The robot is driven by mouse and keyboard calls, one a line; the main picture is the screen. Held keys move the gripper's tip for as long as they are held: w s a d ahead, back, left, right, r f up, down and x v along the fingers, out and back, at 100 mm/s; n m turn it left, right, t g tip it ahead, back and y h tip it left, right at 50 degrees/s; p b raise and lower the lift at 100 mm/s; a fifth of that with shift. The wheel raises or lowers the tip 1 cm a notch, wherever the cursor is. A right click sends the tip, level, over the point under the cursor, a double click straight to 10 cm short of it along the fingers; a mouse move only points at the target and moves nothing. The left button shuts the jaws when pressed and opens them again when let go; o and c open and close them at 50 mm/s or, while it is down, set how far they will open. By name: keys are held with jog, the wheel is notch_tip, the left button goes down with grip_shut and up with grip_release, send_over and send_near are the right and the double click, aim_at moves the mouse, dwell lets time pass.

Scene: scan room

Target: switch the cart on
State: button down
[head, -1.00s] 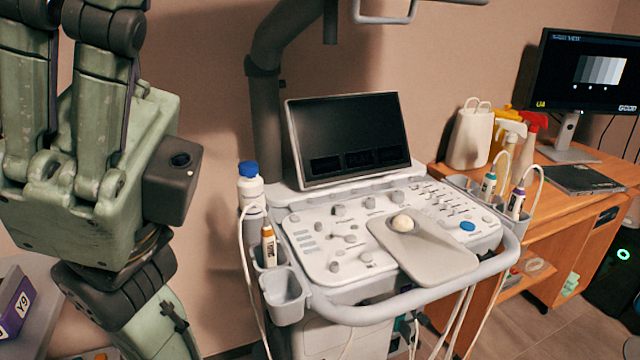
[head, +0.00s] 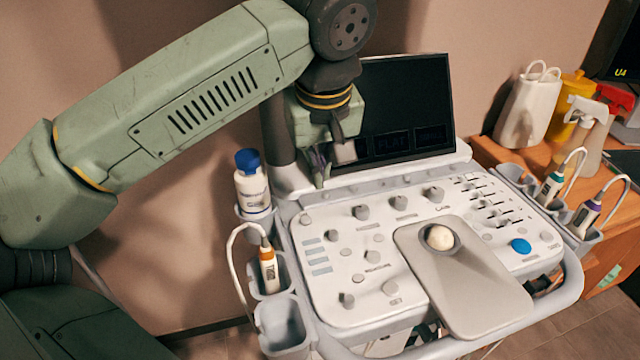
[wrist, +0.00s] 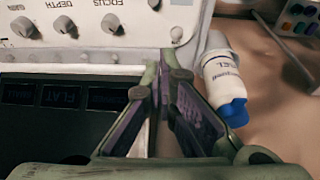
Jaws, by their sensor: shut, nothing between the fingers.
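The cart is an ultrasound machine with a white control panel (head: 345,285) and a dark screen (head: 415,100). The screen shows only faint label boxes, one reading FLAT. A small round grey button sits in the panel's far-left corner (head: 306,219); it also shows in the wrist view (wrist: 177,33), just beyond my fingertips. A larger blue button (head: 520,246) is at the panel's right. My gripper (head: 318,180) points down at the screen's lower left, behind the panel. In the wrist view its fingers (wrist: 168,70) are together and empty. I cannot tell whether they touch the cart.
A white gel bottle with a blue cap (head: 252,190) stands in a holder left of the panel, close beside my fingers in the wrist view. An orange-banded probe (head: 268,270) and an empty cup (head: 283,325) are nearer. Spray bottles and a white container (head: 528,112) stand right.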

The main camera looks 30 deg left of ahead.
aim_at(306, 215)
jog(key=shift+s+a+g, duration=0.35)
jog(key=shift+a+g, duration=0.05)
jog(key=shift+a, duration=0.3)
jog(key=shift+f, duration=0.15)
jog(key=p+x, duration=0.1)
jog(key=x, duration=0.4)
jog(key=p+x, duration=0.1)
jog(key=x, duration=0.3)
jog(key=shift+w+a+f, duration=0.15)
jog(key=shift+a+f, duration=0.1)
jog(key=shift+f, duration=0.05)
jog(key=shift+f+y, duration=0.1)
jog(key=shift+y, duration=0.2)
